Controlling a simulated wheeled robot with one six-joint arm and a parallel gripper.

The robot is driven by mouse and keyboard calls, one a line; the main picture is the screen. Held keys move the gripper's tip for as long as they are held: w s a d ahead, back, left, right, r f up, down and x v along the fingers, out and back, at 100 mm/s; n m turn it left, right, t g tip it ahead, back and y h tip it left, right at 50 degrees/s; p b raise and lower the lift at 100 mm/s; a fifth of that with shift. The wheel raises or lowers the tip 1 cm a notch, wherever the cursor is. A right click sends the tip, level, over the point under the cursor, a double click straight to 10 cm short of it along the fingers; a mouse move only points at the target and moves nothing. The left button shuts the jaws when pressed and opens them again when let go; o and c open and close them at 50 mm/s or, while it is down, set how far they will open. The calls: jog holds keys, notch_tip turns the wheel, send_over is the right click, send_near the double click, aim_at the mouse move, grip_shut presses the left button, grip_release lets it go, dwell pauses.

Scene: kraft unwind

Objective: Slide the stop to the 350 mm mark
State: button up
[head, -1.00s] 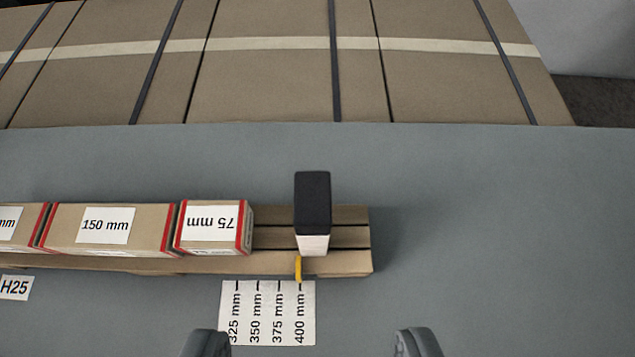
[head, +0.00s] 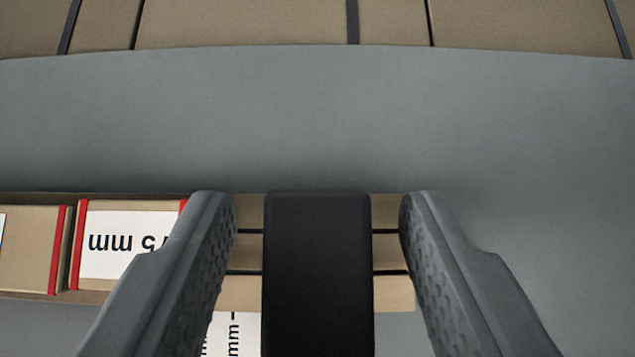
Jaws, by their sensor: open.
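The stop (head: 318,270) is a black-topped upright block on the slatted wooden rail (head: 395,292). My gripper (head: 318,215) is open, with one finger on each side of the stop. A gap shows between the stop and each finger, so neither touches it. The white mm scale label (head: 222,335) below the rail is mostly hidden by the stop and left finger. The 350 mm mark and the stop's yellow pointer cannot be made out now.
A box labelled 75 mm (head: 125,243) sits on the rail to the left, partly behind my left finger. Another box (head: 28,245) stands left of it. Strapped cardboard (head: 240,22) lies at the back. The grey surface (head: 540,180) to the right is clear.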

jog(key=shift+w+f, duration=0.1)
grip_shut()
jog(key=a, duration=0.5)
dwell(0.4)
grip_release()
jog(key=v, duration=1.7)
